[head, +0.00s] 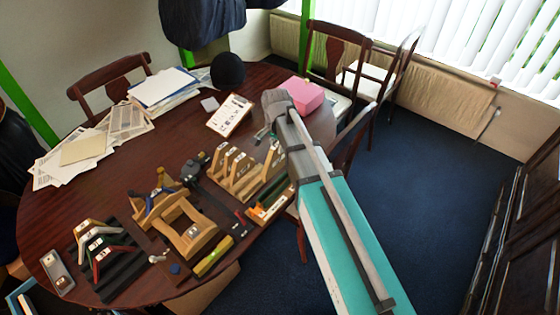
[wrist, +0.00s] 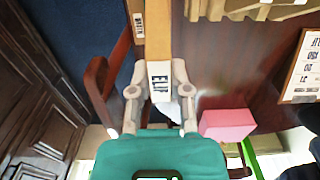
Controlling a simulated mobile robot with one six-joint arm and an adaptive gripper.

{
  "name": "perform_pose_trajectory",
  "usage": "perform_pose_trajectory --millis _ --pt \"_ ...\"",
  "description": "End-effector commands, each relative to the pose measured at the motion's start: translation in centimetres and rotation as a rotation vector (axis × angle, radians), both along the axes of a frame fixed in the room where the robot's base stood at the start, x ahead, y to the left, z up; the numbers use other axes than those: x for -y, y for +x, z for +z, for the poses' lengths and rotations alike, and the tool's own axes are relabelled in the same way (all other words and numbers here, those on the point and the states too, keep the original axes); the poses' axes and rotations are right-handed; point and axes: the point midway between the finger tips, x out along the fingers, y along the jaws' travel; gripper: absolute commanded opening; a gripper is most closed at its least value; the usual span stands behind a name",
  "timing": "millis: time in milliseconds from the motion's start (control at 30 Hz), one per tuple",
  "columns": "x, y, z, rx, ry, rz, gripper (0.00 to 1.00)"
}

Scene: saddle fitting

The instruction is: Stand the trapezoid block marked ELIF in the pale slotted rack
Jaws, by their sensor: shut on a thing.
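My gripper (wrist: 159,72) is shut on the wooden block marked ELIF (wrist: 160,82), whose white label faces the camera in the wrist view. The pale slotted rack (head: 240,185) stands on the table in the head view, with several upright wooden pieces. Pale notched wood, which looks like part of this rack, shows at the top right of the wrist view (wrist: 235,8). The held block is apart from that wood. In the head view my arm hides the gripper and block.
Another labelled piece (wrist: 138,22) lies beside the held block in the wrist view. A pink box (head: 303,95) and clipboard (head: 230,115) lie farther back. The table's middle is fairly clear.

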Motion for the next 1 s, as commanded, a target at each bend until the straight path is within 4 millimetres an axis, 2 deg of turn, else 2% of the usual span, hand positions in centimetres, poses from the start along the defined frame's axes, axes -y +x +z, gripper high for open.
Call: perform_pose_trajectory --millis 400,500,667,1000 --pt "-7.8 1.4 0.6 0.002 0.002 0.003 0.0" --pt "-9.2 1.5 0.7 0.002 0.003 0.002 0.0" --pt "-10.1 1.4 0.7 0.002 0.003 0.0 0.0" --pt "-10.1 1.4 0.7 0.002 0.003 -0.001 0.0"
